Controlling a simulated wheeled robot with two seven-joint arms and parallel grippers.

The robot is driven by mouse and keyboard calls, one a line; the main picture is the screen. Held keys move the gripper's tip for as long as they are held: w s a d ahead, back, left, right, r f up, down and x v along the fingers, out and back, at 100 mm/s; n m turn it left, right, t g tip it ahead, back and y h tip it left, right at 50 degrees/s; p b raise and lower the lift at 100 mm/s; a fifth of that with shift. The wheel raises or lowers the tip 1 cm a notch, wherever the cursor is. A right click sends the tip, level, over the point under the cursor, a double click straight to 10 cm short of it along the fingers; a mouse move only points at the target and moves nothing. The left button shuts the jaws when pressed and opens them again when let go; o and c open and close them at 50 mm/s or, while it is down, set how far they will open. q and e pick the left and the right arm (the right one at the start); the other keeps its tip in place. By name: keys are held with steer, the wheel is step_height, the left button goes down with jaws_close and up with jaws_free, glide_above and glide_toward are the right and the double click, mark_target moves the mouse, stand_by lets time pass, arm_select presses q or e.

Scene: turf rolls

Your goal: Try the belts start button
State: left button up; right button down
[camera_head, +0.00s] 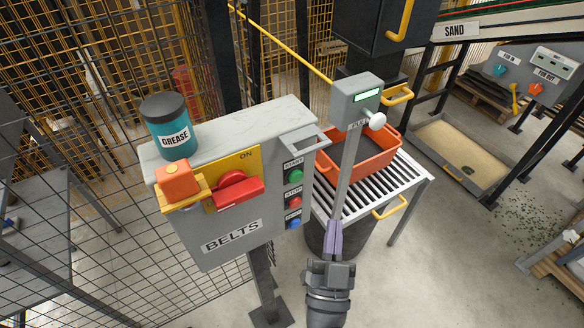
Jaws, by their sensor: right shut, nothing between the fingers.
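The grey BELTS control box (213,243) stands on a post at the centre left. On its right side are a green START button (295,176), a red STOP button (294,200) and a blue button (293,223). A red switch handle (236,190) lies on a yellow plate marked ON. An orange block (177,183) sits on a yellow piece to its left. My right gripper (333,228) is shut and empty, to the right of and below the buttons, apart from them. My left gripper is not in view.
A GREASE can (169,127) stands on top of the box. A grey post with a small display (357,98) and white knob rises behind my gripper. An orange crate (372,166) sits on a slatted table (412,174). Mesh fencing stands at the left.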

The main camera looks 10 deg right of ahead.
mark_target(295, 177)
stand_by(0.3)
steer(key=w+a+b, duration=0.3)
steer(key=w, duration=0.5)
steer(key=shift+b, duration=0.4)
steer(key=shift+w, duration=0.1)
stand_by(0.6)
stand_by(0.9)
steer(key=shift+w+a, duration=0.1)
steer(key=shift+w, duration=0.3)
